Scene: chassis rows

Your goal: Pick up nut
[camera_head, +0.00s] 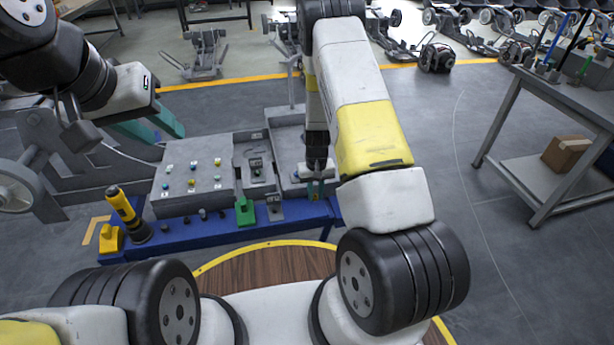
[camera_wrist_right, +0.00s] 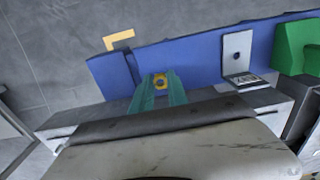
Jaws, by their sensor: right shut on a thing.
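The nut (camera_wrist_right: 160,80) is a small yellow-gold ring at the tips of my right gripper (camera_wrist_right: 160,88) in the right wrist view. The teal fingers are shut on it, over the blue bench top (camera_wrist_right: 205,62). In the head view the right gripper (camera_head: 315,188) points down at the bench's right end; the nut cannot be made out there. My left gripper (camera_head: 150,128) is at the upper left, away from the bench. Its teal fingers show, but their gap is unclear.
A grey panel (camera_head: 178,204) with several small coloured pieces stands on the blue bench, with small dark parts along the front. A yellow-black tool (camera_head: 128,214) is at the left end. A green stand (camera_head: 245,213) is left of the right gripper. A grey cart (camera_head: 545,185) stands far right.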

